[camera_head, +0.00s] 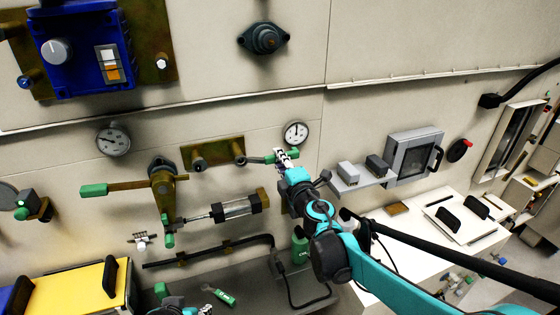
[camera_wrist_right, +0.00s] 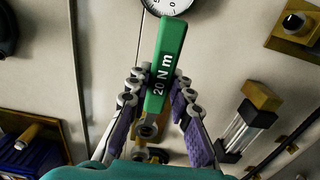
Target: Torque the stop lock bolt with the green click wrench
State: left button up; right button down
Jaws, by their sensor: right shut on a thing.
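The green click wrench (camera_wrist_right: 165,70), marked "20 N m", is between the purple-padded fingers of my right gripper (camera_wrist_right: 152,108), which is shut on its handle. In the head view my right gripper (camera_head: 284,160) holds the wrench (camera_head: 270,158) near the wall, below a small gauge. The wrench points left to a dark fitting (camera_head: 239,160) at the right end of a brass plate (camera_head: 215,152). I cannot tell whether that fitting is the stop lock bolt, or whether the wrench is seated on it. Part of my left arm's end (camera_head: 178,308) shows at the bottom edge; its fingers are not clear.
A green-handled lever (camera_head: 130,187) and a cylinder (camera_head: 232,209) are on the wall to the left. A shelf (camera_head: 362,178) and a grey-framed box (camera_head: 414,155) stand out to the right. A green labelled piece (camera_head: 222,296) and a green bottle (camera_head: 300,250) are on the bench below.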

jog(key=shift+w, duration=0.2)
jog(key=shift+a+f, duration=0.1)
jog(key=f+m+b, duration=0.1)
jog(key=f+m, duration=0.1)
jog(key=f+m+b, duration=0.1)
jog(key=shift+s+a+b, duration=0.1)
jog(key=shift+a+b, duration=0.15)
jog(key=shift+b, duration=0.1)
dwell(0.5)
jog(key=shift+s+a+f+m+b, duration=0.1)
jog(key=shift+a+f+m+b, duration=0.25)
jog(key=shift+f+m+b, duration=0.45)
jog(key=shift+s+a+f+m+b, duration=0.1)
jog(key=shift+a+f+m+b, duration=0.35)
jog(key=shift+m, duration=0.65)
jog(key=shift+d+f, duration=0.1)
jog(key=shift+d, duration=0.05)
